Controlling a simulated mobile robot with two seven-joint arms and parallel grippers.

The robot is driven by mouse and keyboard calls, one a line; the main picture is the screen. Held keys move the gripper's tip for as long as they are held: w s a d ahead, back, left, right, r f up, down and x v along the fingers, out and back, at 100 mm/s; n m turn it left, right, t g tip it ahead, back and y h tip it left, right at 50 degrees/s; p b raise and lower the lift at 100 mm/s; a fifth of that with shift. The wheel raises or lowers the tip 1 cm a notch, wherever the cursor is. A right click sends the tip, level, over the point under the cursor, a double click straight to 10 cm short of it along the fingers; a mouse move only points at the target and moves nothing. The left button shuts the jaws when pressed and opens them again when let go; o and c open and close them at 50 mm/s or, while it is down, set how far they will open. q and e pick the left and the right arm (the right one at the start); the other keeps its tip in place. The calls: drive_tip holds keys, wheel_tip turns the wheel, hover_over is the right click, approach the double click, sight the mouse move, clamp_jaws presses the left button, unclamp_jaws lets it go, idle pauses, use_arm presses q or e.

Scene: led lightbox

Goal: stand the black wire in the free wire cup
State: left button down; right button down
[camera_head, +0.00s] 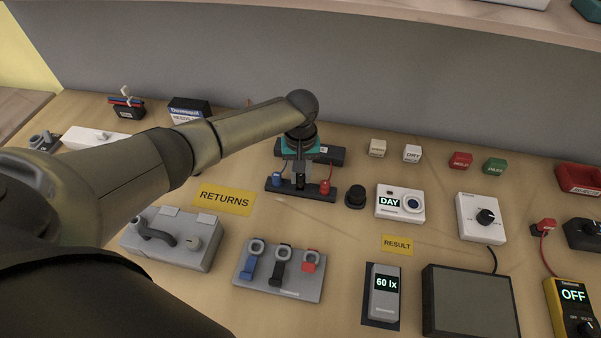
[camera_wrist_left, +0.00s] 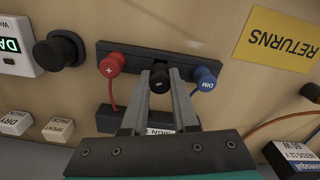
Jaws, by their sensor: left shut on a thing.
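My left gripper (camera_head: 300,178) comes down over a black terminal strip (camera_head: 325,197) at mid-table. In the left wrist view its two fingers (camera_wrist_left: 160,85) close around a black plug (camera_wrist_left: 160,72), which stands at the strip between a red plug (camera_wrist_left: 111,65) and a blue plug (camera_wrist_left: 206,76). I cannot tell whether the black plug is still seated in the strip. The black wire itself is mostly hidden by the gripper. A small black holder with a red plug and wire (camera_head: 546,225) stands at the right.
A black round knob-like piece (camera_head: 355,196) and a white DAY box (camera_head: 400,203) stand right of the strip. A grey rack (camera_head: 280,270) with blue, black and red pieces lies in front. A yellow RETURNS label (camera_head: 223,199) lies left. Bare table shows between RETURNS and the rack.

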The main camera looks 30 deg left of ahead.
use_arm(q)
drive_tip(key=shift+f+b, duration=0.55)
drive_tip(key=shift+f, duration=0.4)
drive_tip(key=c, duration=0.6)
unclamp_jaws()
wheel_tip(320, 180, up, 15)
drive_tip(key=p, duration=0.1)
drive_tip(key=shift+r+p, duration=0.15)
drive_tip(key=shift+p, duration=0.25)
